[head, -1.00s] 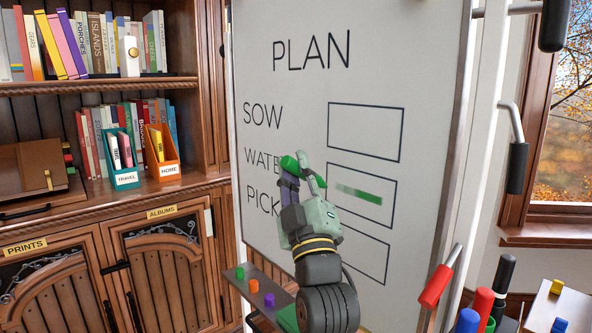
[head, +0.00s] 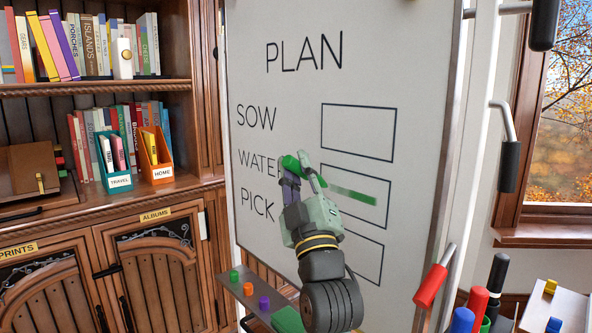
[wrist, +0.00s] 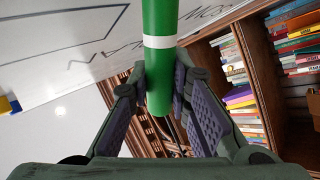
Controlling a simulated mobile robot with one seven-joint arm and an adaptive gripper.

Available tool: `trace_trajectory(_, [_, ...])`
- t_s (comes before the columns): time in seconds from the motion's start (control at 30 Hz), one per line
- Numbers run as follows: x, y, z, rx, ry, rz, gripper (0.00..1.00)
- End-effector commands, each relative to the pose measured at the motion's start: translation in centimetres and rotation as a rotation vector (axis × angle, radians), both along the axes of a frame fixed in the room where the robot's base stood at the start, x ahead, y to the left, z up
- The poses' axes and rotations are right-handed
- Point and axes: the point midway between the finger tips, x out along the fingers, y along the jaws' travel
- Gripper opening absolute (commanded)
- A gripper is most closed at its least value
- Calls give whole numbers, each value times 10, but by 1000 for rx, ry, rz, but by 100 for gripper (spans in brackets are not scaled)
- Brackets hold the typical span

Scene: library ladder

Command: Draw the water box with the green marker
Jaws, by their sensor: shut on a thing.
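The whiteboard (head: 290,100) reads PLAN, with SOW, WATER and PICK each beside an outlined box. My gripper (head: 302,176) is shut on the green marker (wrist: 158,70), a green cylinder with a white band, in front of the board. In the head view the gripper and marker cover the end of the word WATER and sit left of the stroke. The marker's far end is outside the wrist view, so I cannot tell if its tip touches the board.
A tray (head: 250,300) with small coloured pegs is below the board. Red, blue and black upright objects (head: 475,305) stand at lower right, near a white surface (head: 560,310). A bookshelf (head: 110,190) is at left, a window (head: 560,120) at right.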

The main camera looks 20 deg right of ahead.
Motion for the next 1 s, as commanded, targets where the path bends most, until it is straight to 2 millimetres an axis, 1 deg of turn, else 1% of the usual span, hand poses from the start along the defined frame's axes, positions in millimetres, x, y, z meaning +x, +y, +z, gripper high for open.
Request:
trace_trajectory(0.33, [-26,-10,0,0,-3,-3,2])
trace_trajectory(0.57, [-34,-12,0,0,-1,-2,2])
trace_trajectory(0.9, [-59,-22,-1,-1,-2,-3,2])
trace_trajectory(1.0, [-62,-23,-1,0,-1,-1,2])
